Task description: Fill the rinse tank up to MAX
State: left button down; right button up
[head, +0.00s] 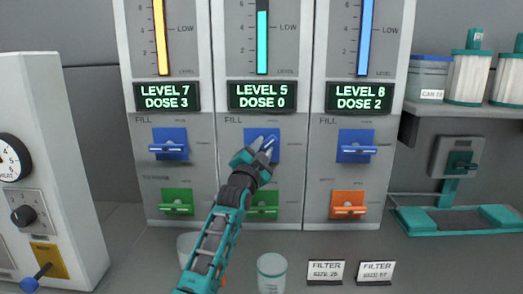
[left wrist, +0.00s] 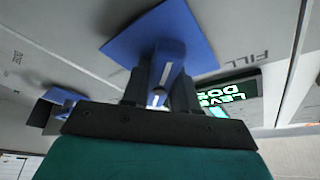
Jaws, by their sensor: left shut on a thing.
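Three grey tank panels stand side by side. The middle one has a teal level gauge (head: 262,42) and a display (head: 262,96) reading LEVEL 5, DOSE 0. Below it is a blue FILL plate (head: 250,138) with a blue lever. My left gripper (head: 267,144) is shut on this FILL lever (left wrist: 167,72), which stands between its fingers in the left wrist view. The lever is partly hidden by the fingers. The gauge tops are out of frame, so no MAX mark shows. I cannot read which panel is the rinse tank. My right gripper is not in view.
Blue FILL levers flank mine on both sides. Green levers and an orange lever (head: 348,210) sit lower. Canisters (head: 468,78) stand on a right shelf.

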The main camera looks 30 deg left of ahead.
pick_arm(q)
jog(key=shift+n+y, duration=0.4)
jog(key=shift+n, duration=0.7)
jog(key=c, duration=1)
grip_release()
jog(key=shift+o, duration=0.2)
jog(key=shift+s, duration=0.1)
jog(key=v, duration=1.2)
jog(key=shift+s+d+f, duration=0.15)
jog(key=shift+s+f, duration=0.1)
jog(key=shift+f, duration=0.1)
